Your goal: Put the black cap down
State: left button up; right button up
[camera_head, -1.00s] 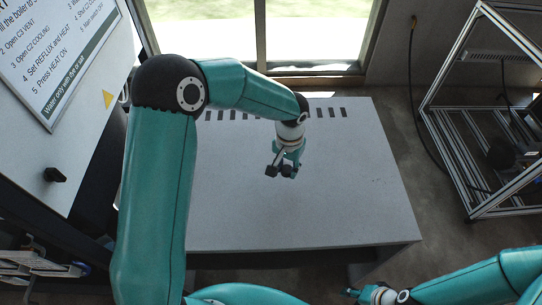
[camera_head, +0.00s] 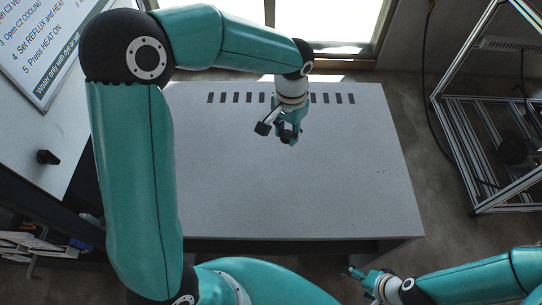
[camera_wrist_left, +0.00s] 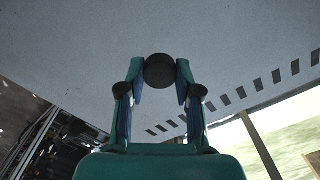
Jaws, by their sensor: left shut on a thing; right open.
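The black cap (camera_wrist_left: 160,71) is round and dark. In the left wrist view it sits between the fingertips of my left gripper (camera_wrist_left: 161,84), which is shut on it. In the head view my left gripper (camera_head: 277,132) is over the far middle part of the grey table (camera_head: 300,190), just in front of the row of dark slots. The cap is hard to tell from the dark fingertips there. I cannot tell whether it touches the tabletop. My right gripper (camera_head: 358,283) is open, low in front of the table's near edge.
Most of the tabletop in front of my left gripper is bare. Dark slots (camera_head: 330,98) run along its far edge. A white panel with a black knob (camera_head: 48,157) and a sign (camera_head: 42,50) stands at left. A metal frame (camera_head: 470,150) stands at right.

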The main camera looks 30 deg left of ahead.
pick_arm(q)
jog(key=s+a+r+m, duration=0.1)
jog(key=s+r+m, duration=0.1)
jog(key=s+r, duration=0.35)
jog(key=b, duration=0.2)
send_over(271, 174)
notch_tip(271, 174, down, 14)
jog(key=shift+r, duration=0.1)
jog(key=shift+f, duration=2)
jog(key=shift+f, duration=0.1)
jog(key=o, duration=0.8)
